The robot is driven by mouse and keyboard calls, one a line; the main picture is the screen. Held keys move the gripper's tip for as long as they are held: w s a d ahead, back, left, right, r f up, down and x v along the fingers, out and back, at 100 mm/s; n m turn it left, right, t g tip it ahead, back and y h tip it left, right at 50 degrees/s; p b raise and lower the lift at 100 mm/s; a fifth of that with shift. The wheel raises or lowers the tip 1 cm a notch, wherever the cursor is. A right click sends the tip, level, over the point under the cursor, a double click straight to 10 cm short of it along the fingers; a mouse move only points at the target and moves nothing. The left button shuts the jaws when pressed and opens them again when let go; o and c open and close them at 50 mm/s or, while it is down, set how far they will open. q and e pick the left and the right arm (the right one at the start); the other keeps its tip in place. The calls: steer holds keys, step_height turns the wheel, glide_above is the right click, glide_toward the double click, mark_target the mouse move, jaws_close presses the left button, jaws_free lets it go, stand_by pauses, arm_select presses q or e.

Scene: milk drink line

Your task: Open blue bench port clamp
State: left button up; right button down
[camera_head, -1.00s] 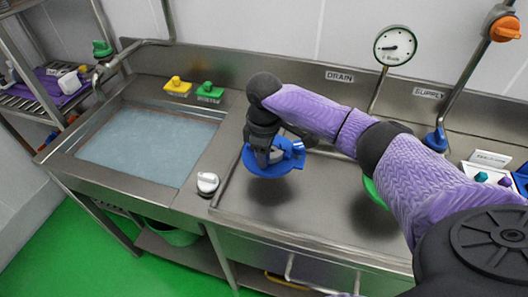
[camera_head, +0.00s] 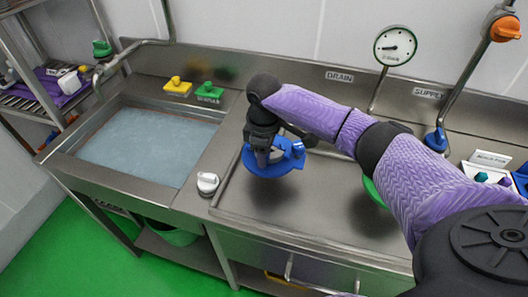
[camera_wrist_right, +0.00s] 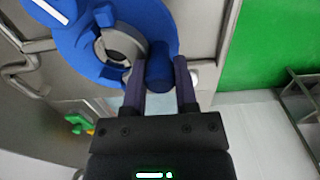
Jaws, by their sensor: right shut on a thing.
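The blue bench port clamp (camera_head: 275,168) stands on the steel bench, just right of the sink, with its blue disc and blue blocks showing around my gripper. In the right wrist view the blue ring (camera_wrist_right: 82,45) surrounds a grey metal port, and a blue cylindrical handle (camera_wrist_right: 159,68) sits at its edge. My right gripper (camera_head: 264,158) is over the clamp, pointing down. In the wrist view its two fingers (camera_wrist_right: 160,85) are shut on the blue handle, one on each side. My left gripper is not in view.
A water-filled sink (camera_head: 150,145) lies to the left. A white knob (camera_head: 207,183) sits on the bench's front edge near the clamp. Yellow (camera_head: 177,86) and green (camera_head: 208,93) pieces stand at the back. A blue supply valve (camera_head: 436,140) and a gauge (camera_head: 395,46) are at the right.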

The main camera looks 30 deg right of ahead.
steer(key=shift+a+r+p, duration=0.15)
steer(key=shift+a+p, duration=0.05)
steer(key=shift+p, duration=0.35)
steer(key=w+a+m+p, duration=0.2)
steer(key=w+a+m, duration=0.4)
steer(key=m, duration=1)
steer(key=shift+w+a, duration=0.15)
steer(key=shift+w, duration=0.15)
